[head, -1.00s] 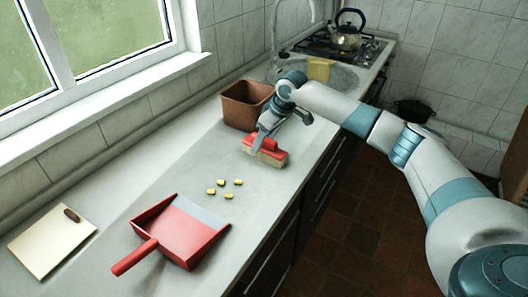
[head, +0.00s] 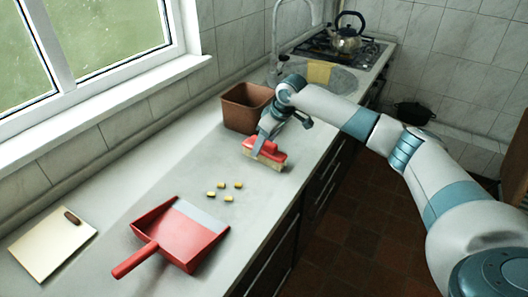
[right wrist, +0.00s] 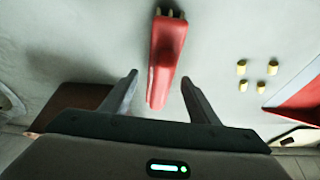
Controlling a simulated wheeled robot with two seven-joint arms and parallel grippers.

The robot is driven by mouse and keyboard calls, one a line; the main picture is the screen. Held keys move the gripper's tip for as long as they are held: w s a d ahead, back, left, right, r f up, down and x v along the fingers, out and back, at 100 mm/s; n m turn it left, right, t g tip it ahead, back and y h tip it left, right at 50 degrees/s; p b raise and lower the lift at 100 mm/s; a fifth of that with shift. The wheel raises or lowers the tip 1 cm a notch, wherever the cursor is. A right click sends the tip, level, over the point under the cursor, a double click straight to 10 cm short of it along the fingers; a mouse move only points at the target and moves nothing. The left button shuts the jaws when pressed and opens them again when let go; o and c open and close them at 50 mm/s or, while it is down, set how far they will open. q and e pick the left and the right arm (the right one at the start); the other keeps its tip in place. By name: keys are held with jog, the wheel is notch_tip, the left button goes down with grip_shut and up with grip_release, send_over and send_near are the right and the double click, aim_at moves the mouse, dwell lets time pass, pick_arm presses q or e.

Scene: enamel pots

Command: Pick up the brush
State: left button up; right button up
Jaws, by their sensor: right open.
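The brush (head: 266,150) has a red top and pale bristles. It lies on the counter in the middle of the head view. In the right wrist view the brush (right wrist: 166,60) lies lengthwise ahead of the gripper, its near end between the fingertips. My right gripper (head: 269,140) is just above the brush in the head view. In the right wrist view my right gripper (right wrist: 161,84) is open, a finger on each side of the brush with visible gaps. The left gripper is not in view.
A brown bin (head: 243,112) stands close behind the gripper. Several small yellow pieces (head: 223,191) lie near the brush. A red dustpan (head: 180,236) and a cream board (head: 50,243) lie nearer. The sink (head: 335,80) and kettle (head: 347,38) are farther back.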

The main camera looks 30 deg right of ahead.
jog(key=shift+f+p, duration=0.15)
jog(key=shift+p, duration=0.15)
dwell(0.5)
jog(key=c, duration=1.1)
